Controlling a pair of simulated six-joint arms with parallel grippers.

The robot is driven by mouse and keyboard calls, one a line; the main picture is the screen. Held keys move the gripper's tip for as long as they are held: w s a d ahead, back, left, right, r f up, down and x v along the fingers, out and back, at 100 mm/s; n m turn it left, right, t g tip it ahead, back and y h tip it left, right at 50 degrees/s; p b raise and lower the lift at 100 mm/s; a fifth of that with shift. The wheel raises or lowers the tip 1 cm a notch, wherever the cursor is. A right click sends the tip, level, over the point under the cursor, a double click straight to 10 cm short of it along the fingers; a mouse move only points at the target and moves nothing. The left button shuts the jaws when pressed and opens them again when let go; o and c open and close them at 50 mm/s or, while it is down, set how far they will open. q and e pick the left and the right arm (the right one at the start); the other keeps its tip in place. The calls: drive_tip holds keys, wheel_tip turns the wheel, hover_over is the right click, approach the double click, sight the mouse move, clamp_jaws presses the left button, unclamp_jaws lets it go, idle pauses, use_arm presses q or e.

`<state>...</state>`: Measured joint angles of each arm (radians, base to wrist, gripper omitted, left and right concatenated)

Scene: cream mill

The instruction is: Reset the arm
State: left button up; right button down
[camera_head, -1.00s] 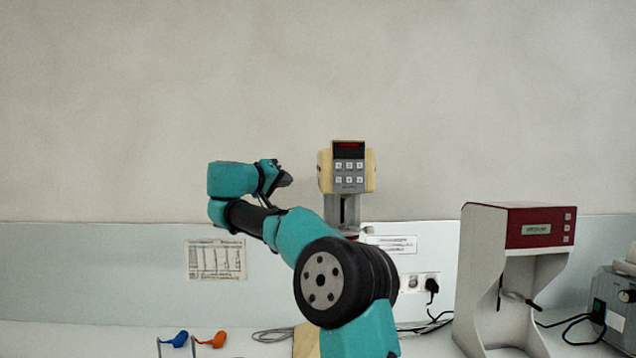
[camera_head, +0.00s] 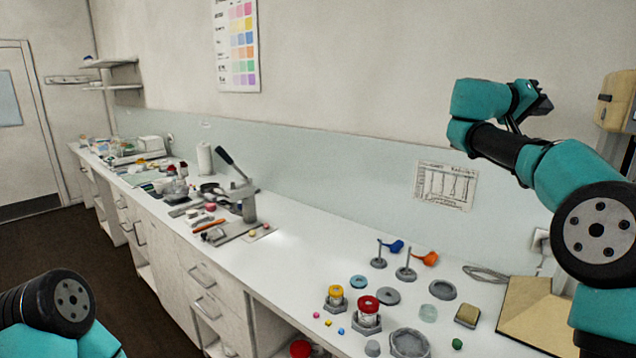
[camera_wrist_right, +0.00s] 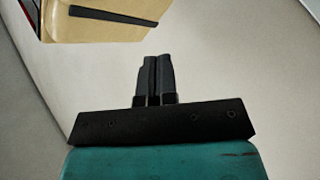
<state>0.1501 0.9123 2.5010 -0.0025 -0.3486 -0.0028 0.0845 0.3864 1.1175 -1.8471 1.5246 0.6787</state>
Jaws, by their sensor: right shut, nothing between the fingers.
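My right arm stands raised at the right of the head view, folded back with its gripper (camera_head: 541,104) high above the bench, in front of the wall. In the right wrist view the two dark fingers of the right gripper (camera_wrist_right: 157,78) lie against each other, shut and empty. They touch nothing. A teal and black part of my left arm (camera_head: 62,305) shows at the bottom left of the head view; the left gripper is out of the picture.
The long white bench (camera_head: 310,248) carries a lever press (camera_head: 240,190), a red-topped jar (camera_head: 368,312), a yellow-topped jar (camera_head: 335,298) and several small parts. A cream-coloured machine (camera_head: 614,100) stands at the far right; its housing (camera_wrist_right: 100,22) shows in the right wrist view. Space around the raised gripper is free.

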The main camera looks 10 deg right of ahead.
drive_tip(key=shift+w+a, duration=0.55)
drive_tip(key=shift+w, duration=0.1)
drive_tip(key=shift+s+d, duration=0.1)
